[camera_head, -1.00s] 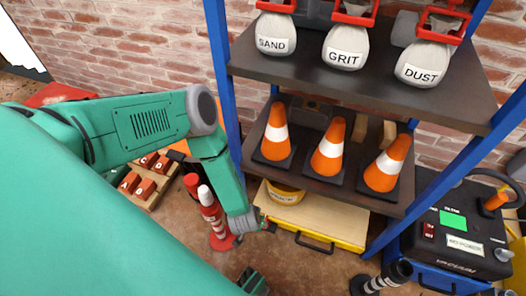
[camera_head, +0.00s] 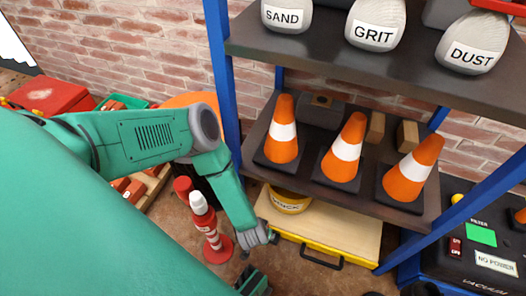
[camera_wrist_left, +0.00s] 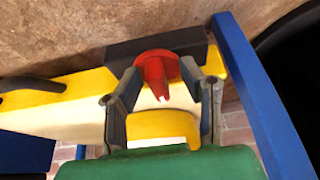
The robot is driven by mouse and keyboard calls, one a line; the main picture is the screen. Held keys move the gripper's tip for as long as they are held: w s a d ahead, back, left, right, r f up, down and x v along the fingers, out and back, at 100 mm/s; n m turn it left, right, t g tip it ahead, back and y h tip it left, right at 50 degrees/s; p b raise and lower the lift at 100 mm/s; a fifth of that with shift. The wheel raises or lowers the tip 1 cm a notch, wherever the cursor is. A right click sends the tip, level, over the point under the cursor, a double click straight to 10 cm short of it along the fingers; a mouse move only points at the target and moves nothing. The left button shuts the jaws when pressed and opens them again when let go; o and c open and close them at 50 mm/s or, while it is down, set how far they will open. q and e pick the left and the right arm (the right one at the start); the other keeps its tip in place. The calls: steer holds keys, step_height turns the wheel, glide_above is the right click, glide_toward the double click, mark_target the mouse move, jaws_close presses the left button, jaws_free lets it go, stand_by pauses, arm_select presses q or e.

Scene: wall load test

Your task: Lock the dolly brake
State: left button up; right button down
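The dolly (camera_head: 340,225) has a pale wooden deck and yellow edges. It stands low under the shelf. In the left wrist view, a red knob-like part (camera_wrist_left: 157,70), which looks like the brake, sits against a dark block (camera_wrist_left: 185,42) at the dolly's yellow edge (camera_wrist_left: 75,90). My left gripper (camera_wrist_left: 163,85) is open, with one finger on each side of the red part; I cannot tell whether either touches it. In the head view my left gripper (camera_head: 270,238) is small at the dolly's front left corner. A green and dark piece (camera_head: 252,283) at the bottom may be my right gripper; its fingers are unclear.
The shelf's blue post (camera_head: 222,80) stands close to my left forearm. Orange cones (camera_head: 345,150) and labelled sacks (camera_head: 376,25) load the shelf. A red and white post (camera_head: 205,220) stands left of my wrist. A yellow bucket (camera_head: 290,203) is on the dolly. A black machine (camera_head: 480,240) stands right.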

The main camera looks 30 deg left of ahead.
arm_select(q)
steer(key=shift+d+r, duration=0.1)
steer(key=shift+d, duration=0.1)
steer(key=shift+d+r, duration=0.1)
steer(key=shift+d, duration=0.05)
jaws_close()
steer(key=shift+a, duration=0.25)
steer(key=shift+w+d+n+y, duration=0.1)
steer(key=shift+d+n+y, duration=0.15)
steer(key=shift+n, duration=0.25)
steer(key=shift+d+n+y, duration=0.1)
steer(key=shift+n+y, duration=0.15)
steer(key=shift+n, duration=0.25)
steer(key=n, duration=0.2)
steer(key=n+g+y, duration=0.1)
steer(key=n, duration=0.1)
steer(key=shift+w+d+n, duration=0.1)
steer(key=shift+w+n, duration=0.1)
steer(key=shift+n, duration=0.1)
steer(key=n+g, duration=0.1)
steer(key=n, duration=0.1)
steer(key=shift+w+d+n+y, duration=0.1)
steer(key=shift+d+n+y, duration=0.05)
steer(key=shift+n+y, duration=0.2)
steer(key=shift+w+n+g+y, duration=0.1)
steer(key=shift+n+g+y, duration=0.2)
steer(key=shift+n, duration=0.7)
steer(key=shift+w+n+g+y, duration=0.1)
steer(key=shift+n+g, duration=0.3)
steer(key=shift+n, duration=0.55)
